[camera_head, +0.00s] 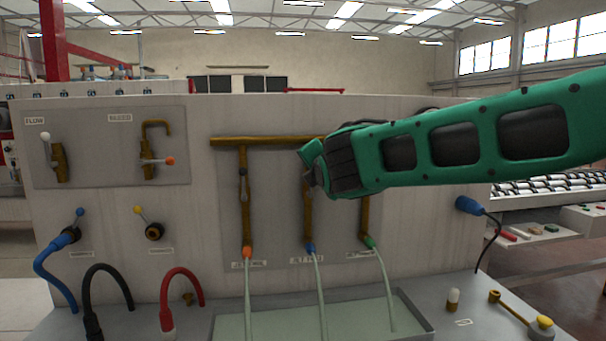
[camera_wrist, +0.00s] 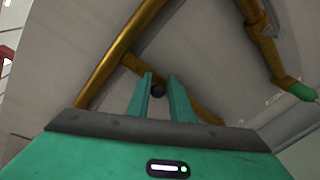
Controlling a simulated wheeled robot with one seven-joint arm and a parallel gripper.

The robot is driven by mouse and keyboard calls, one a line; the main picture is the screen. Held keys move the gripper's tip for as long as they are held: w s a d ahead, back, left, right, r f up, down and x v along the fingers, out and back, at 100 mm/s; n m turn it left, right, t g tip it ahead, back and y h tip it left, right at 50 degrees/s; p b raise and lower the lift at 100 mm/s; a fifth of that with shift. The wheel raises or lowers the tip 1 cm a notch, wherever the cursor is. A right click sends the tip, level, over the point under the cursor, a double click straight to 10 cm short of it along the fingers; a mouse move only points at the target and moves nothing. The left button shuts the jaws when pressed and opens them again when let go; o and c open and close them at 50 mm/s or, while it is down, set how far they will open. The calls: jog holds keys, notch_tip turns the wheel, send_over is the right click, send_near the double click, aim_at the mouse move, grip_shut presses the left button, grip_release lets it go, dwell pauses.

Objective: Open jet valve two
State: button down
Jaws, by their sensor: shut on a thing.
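Jet valve two sits on the middle brass drop pipe (camera_head: 309,215) of the panel, above a blue nozzle (camera_head: 310,249) and a label that seems to read "JET TWO". My gripper (camera_head: 308,178) is at this valve, and its green hand hides most of it in the head view. In the wrist view, my gripper's two fingers (camera_wrist: 159,92) stand close on either side of the valve's dark round handle knob (camera_wrist: 157,90). The brass pipe (camera_wrist: 120,55) runs behind. The lever's angle is hard to tell.
Jet valve one (camera_head: 243,183) is on the left pipe, with an orange nozzle (camera_head: 248,253). The right pipe (camera_head: 366,217) has a green nozzle and my arm covers its top. Flow and bleed valves sit upper left. A water tray (camera_head: 424,322) lies below.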

jog(key=shift+s+a+f, duration=0.25)
jog(key=shift+a+f, duration=0.35)
jog(key=shift+f, duration=0.2)
jog(key=c, duration=1.4)
grip_release()
jog(key=shift+w, duration=0.1)
jog(key=shift+c, duration=0.2)
jog(key=shift+d+r, duration=0.15)
jog(key=shift+w+d+r, duration=0.1)
jog(key=shift+d+r, duration=0.1)
jog(key=v, duration=1)
jog(key=shift+s, duration=0.3)
jog(key=shift+r, duration=0.1)
